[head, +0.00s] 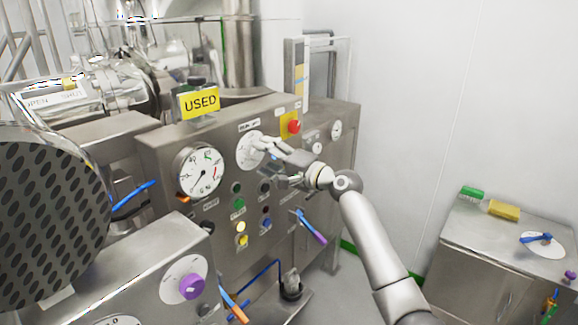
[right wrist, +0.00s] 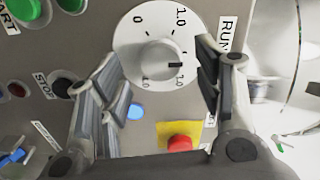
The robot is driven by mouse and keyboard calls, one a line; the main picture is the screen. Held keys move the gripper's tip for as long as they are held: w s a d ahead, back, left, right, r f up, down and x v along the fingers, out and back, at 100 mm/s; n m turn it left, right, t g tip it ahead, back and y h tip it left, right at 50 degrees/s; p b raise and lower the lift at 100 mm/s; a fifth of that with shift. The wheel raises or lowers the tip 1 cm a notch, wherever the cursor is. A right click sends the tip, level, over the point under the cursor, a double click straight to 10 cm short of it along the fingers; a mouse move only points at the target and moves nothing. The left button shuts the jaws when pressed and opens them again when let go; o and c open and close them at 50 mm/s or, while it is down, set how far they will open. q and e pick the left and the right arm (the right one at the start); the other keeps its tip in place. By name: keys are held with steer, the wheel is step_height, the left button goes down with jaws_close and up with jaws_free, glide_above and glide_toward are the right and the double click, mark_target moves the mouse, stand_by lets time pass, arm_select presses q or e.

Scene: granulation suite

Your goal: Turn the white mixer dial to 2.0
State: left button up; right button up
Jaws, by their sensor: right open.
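The white mixer dial (head: 250,151) is on the upper front of the steel control panel (head: 160,150), below a small label. In the right wrist view the white dial (right wrist: 130,45) is close up, with a raised white knob (right wrist: 155,62) at its centre. The knob's black pointer mark points right in that view, between the 1.0 and a lower number that is hard to read. My right gripper (head: 266,150) is in front of the dial. In the wrist view its open fingers (right wrist: 160,72) stand on either side of the knob; contact is not clear. My left gripper is not in view.
A red emergency button on yellow (head: 292,126) sits right of the dial. A pressure gauge (head: 201,171), a green button (head: 238,202) and coloured handles are nearby. A purple knob (head: 191,286) is on a nearer panel. A steel cabinet (head: 470,250) stands at right; floor between is clear.

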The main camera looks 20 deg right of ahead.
steer(key=v, duration=0.9)
steer(key=shift+s+d, duration=0.2)
steer(key=shift+s, duration=0.15)
steer(key=s+d+f+g+h+b, duration=0.1)
steer(key=s+d+f+g+h, duration=0.15)
steer(key=f, duration=1.75)
steer(key=s+d+f+g+h+b, duration=0.15)
steer(key=f+h, duration=0.25)
steer(key=f, duration=1.6)
steer(key=s+f+n+g+h+b, duration=0.1)
steer(key=s+f, duration=0.4)
steer(key=f, duration=0.3)
steer(key=s+f+n+g+h+b, duration=0.1)
steer(key=s+f+g, duration=0.1)
steer(key=s+f, duration=0.45)
steer(key=s+f+n+g+b, duration=0.1)
steer(key=s+f+n+g, duration=0.25)
steer(key=s+f, duration=1.45)
steer(key=s+a+f+n+g+b, duration=0.1)
steer(key=s+f+n, duration=0.2)
steer(key=s, duration=1)
steer(key=s+a+f+n+g+h, duration=0.1)
steer(key=s+f, duration=0.6)
steer(key=s, duration=0.7)
steer(key=shift+a+f+n+g+b, duration=0.35)
steer(key=shift+a+n+g, duration=0.4)
steer(key=shift+n, duration=0.5)
